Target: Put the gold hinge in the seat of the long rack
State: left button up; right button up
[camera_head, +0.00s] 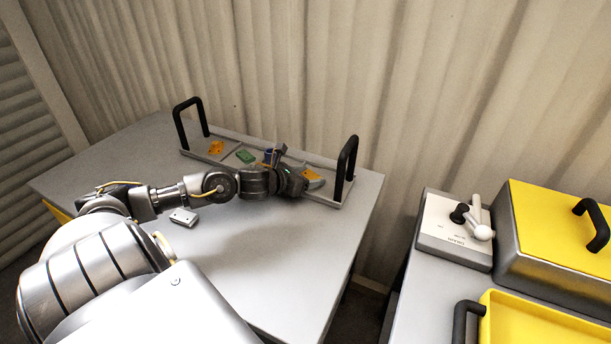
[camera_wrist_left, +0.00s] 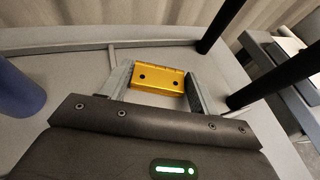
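The long rack (camera_head: 228,161) is a shallow grey tray with a black upright handle at each end, at the back of the left table. The gold hinge (camera_wrist_left: 160,78), a flat plate with dark holes, spans the gap between my left gripper's fingers (camera_wrist_left: 158,85) in the left wrist view. Both fingers appear to touch its ends. In the head view the gold hinge (camera_head: 311,174) shows at the right part of the rack, by my left gripper (camera_head: 304,182). Whether it rests on the rack floor or hangs just above is unclear. My right gripper is not in view.
The rack also holds an orange piece (camera_head: 216,147), a green piece (camera_head: 245,156) and a blue cylinder (camera_head: 271,153), partly hidden by my arm. A pale grey part (camera_head: 183,216) lies on the table (camera_head: 280,260). A lever box (camera_head: 452,232) and yellow-lidded tank (camera_head: 550,225) stand right.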

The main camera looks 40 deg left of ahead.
pick_arm(q)
jog(key=o, duration=0.3)
jog(key=shift+d+f, duration=0.1)
jog(key=shift+f, duration=0.35)
jog(key=shift+s, duration=0.25)
jog(key=v, duration=0.4)
jog(key=shift+s, duration=0.2)
jog(key=p+v, duration=0.1)
jog(key=v, duration=0.1)
jog(key=p+v, duration=0.2)
jog(key=v, duration=0.1)
jog(key=shift+s+d+r, duration=0.1)
jog(key=shift+s+r, duration=0.1)
jog(key=shift+r, duration=0.3)
jog(key=shift+s+r+p, duration=0.3)
jog(key=shift+s+r, duration=0.1)
jog(key=shift+s, duration=0.25)
jog(key=shift+d+r, duration=0.1)
jog(key=shift+r, duration=0.1)
